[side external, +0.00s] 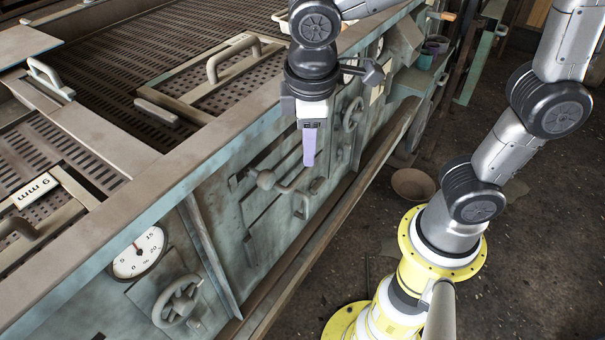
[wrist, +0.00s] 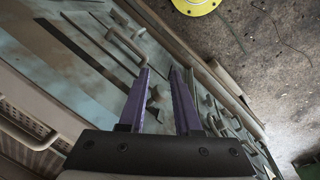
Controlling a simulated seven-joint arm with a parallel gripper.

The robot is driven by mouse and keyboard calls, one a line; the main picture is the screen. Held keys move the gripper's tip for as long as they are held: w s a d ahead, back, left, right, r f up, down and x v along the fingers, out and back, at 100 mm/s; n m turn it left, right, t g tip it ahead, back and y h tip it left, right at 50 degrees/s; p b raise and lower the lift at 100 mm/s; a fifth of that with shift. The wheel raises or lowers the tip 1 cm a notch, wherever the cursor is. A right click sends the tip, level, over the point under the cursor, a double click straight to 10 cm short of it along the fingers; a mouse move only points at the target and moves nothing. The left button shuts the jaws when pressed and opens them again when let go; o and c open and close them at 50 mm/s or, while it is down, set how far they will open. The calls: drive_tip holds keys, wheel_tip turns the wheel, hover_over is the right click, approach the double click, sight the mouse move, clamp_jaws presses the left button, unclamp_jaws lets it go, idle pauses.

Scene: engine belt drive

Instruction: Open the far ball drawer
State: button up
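My gripper (side external: 309,148) hangs fingers-down beside the machine's front face in the side external view. In the wrist view its two purple fingers (wrist: 160,72) stand apart with nothing held between them. In the wrist view a ball-like knob (wrist: 157,92) shows in the gap between the fingers, farther off. A grey bar handle (side external: 303,206) is on the same face; a bar handle also shows in the wrist view (wrist: 127,46). I cannot tell which front is the far ball drawer.
A handwheel (side external: 353,115) and a side lever (side external: 372,72) are near my gripper. A dial gauge (side external: 138,252) and another handwheel (side external: 178,301) are nearer the camera. A ledge (side external: 335,190) runs along the front. A bowl (side external: 412,184) lies on the floor.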

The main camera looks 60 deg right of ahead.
drive_tip(key=w+a+f+n+h, duration=0.1)
drive_tip(key=a+f+n+h, duration=0.2)
drive_tip(key=a, duration=0.4)
drive_tip(key=t+h, duration=0.4)
drive_tip(key=h, duration=0.6)
approach(301, 181)
drive_tip(key=x, duration=1.2)
drive_tip(key=shift+d, duration=0.15)
clamp_jaws()
